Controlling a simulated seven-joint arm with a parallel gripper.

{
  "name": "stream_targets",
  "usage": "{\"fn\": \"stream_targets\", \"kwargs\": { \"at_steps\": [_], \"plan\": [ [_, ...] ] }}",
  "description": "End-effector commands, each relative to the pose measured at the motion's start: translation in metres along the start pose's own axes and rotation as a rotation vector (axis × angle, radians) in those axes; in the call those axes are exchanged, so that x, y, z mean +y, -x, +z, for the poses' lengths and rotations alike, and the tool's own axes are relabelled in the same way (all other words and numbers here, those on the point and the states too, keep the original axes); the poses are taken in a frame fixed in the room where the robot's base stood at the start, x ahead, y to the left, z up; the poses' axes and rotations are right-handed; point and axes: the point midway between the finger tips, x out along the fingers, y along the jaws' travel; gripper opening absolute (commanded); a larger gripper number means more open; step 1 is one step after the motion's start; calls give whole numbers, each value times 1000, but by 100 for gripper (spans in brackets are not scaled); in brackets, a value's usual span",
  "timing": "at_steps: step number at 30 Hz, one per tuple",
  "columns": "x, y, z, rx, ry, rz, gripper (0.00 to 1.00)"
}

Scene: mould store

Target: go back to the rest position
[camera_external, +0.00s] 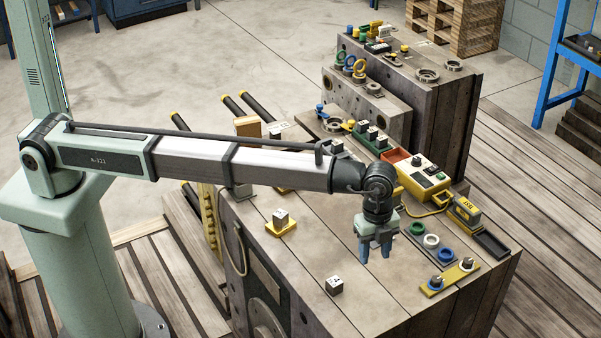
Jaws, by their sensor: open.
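My gripper (375,248) hangs pointing down at the end of my arm, above the wooden-topped bench block (310,262). Its blue-grey fingers are apart, and I see nothing between them. A small dark cube with a light top (334,285) lies on the bench top, below and left of the gripper in the picture. Another small cube (281,217) sits on a yellow base (281,228) further left. My arm hides part of the bench top behind it.
Blue, white and green rings (431,241) lie right of my gripper, near a yellow strip with two knobs (450,278). A cream control box (424,178) and a yellow meter (466,212) stand behind. A taller block (430,110) rises at the back. The front bench top is mostly clear.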

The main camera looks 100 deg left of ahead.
Motion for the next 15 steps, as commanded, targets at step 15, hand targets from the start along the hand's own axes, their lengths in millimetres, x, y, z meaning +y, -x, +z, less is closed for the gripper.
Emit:
{"fn": "stream_targets", "kwargs": {
  "at_steps": [15],
  "plan": [
    [197,-99,-182,99,-325,23,46]
  ]
}}
